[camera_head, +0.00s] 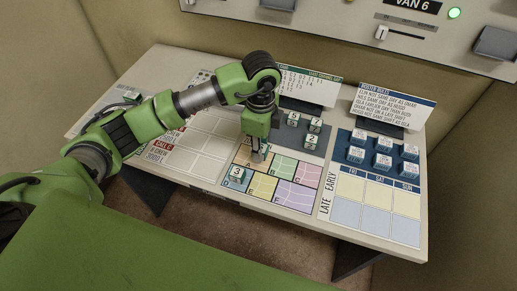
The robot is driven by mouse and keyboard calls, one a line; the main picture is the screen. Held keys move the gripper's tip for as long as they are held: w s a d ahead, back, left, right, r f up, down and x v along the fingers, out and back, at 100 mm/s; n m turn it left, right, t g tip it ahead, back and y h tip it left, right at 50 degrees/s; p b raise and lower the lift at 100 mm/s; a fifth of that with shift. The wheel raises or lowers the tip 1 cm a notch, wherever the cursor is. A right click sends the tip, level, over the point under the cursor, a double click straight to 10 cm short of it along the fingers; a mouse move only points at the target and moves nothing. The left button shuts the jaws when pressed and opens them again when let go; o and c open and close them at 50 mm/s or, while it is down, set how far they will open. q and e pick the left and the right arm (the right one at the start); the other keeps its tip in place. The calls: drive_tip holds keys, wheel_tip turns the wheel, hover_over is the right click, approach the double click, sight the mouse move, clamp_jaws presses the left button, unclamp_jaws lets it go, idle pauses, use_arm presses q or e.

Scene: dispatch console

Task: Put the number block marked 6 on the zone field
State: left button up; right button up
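My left gripper (258,156) points down over the upper left of the coloured zone map (304,196), near its orange area. Its fingers look close together, but I cannot tell if they hold a block. A number block marked 3 (237,175) sits at the map's lower left, just left of and in front of the gripper. Several number blocks stand on a grey pad behind the map, including one marked 7 (316,125) and one that looks like 2 (309,142). No block clearly reads 6. The gripper and arm hide part of the map and pad. My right gripper is out of view.
Name blocks (382,161) stand on a dark blue pad at the right, behind a roster grid (378,196). Two upright text cards (396,104) stand at the back. A white grid (205,145) lies left of the map. A control panel (350,25) rises behind the desk.

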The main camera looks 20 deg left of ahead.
use_arm(q)
drive_tip(key=shift+w+a+f, duration=0.15)
drive_tip(key=shift+w+f, duration=0.3)
drive_tip(key=shift+f, duration=0.15)
drive_tip(key=shift+w+a+f, duration=0.15)
drive_tip(key=shift+w+f, duration=0.25)
drive_tip(key=shift+f, duration=0.15)
wheel_tip(320, 180, down, 3)
drive_tip(key=shift+a+r+p, duration=0.1)
drive_tip(key=shift+p, duration=1.05)
drive_tip(key=shift+f, duration=0.25)
drive_tip(key=shift+w+f, duration=0.1)
drive_tip(key=o, duration=0.9)
drive_tip(key=shift+o, duration=0.2)
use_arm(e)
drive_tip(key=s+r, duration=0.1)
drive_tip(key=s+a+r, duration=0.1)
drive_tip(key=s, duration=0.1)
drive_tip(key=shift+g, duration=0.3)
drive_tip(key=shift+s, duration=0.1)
